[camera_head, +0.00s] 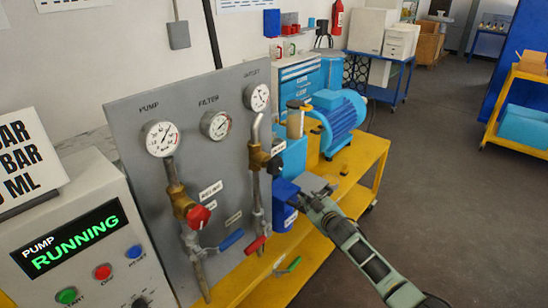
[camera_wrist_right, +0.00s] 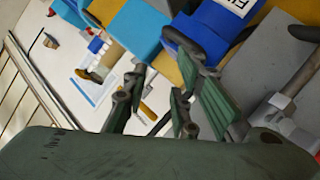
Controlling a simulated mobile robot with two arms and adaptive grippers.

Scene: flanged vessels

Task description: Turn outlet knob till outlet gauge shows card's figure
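The outlet gauge (camera_head: 257,97) is a round white dial at the panel's upper right; its reading is too small to tell. Below it, a brass valve body (camera_head: 258,158) on the outlet pipe carries a dark knob (camera_head: 275,164) facing right. The card (camera_head: 28,155) at the left edge is cut off; parts of "BAR" and "ML" lines show, its figure does not show clearly. My right gripper (camera_head: 306,190) is right of and below the dark knob, apart from it, beside a blue box. In the wrist view its fingers (camera_wrist_right: 165,100) stand apart with nothing between them. My left gripper is out of view.
The grey panel (camera_head: 125,120) also bears pump and filter gauges, a red knob (camera_head: 198,216) and blue and red lever handles. A labelled blue box (camera_head: 283,212) and a blue motor (camera_head: 340,115) sit on the yellow bench. A control box reads "PUMP RUNNING".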

